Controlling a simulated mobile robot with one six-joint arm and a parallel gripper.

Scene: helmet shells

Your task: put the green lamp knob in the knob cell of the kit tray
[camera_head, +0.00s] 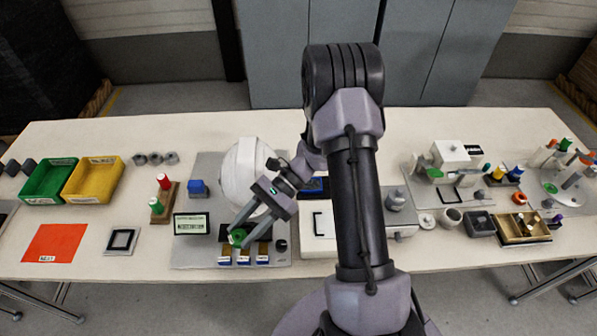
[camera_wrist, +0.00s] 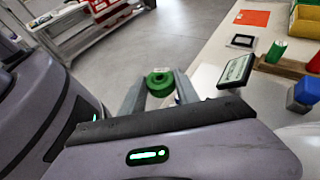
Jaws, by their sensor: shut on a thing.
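My gripper (camera_head: 238,240) is shut on the green lamp knob (camera_head: 237,235), above the front of the grey station plate. In the wrist view the knob (camera_wrist: 160,83) is a green disc with a raised middle, held between the two fingertips (camera_wrist: 160,88). A small compartmented tray (camera_head: 503,238) with tan walls stands at the front right of the table and looks like the kit tray. It has small items in it, and I cannot tell which cell is for the knob. My gripper is far to the left of it.
A white helmet shell (camera_head: 243,172) stands right behind my gripper. My arm crosses the middle. Clutter fills the right side; an orange mat (camera_head: 56,243) lies far left.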

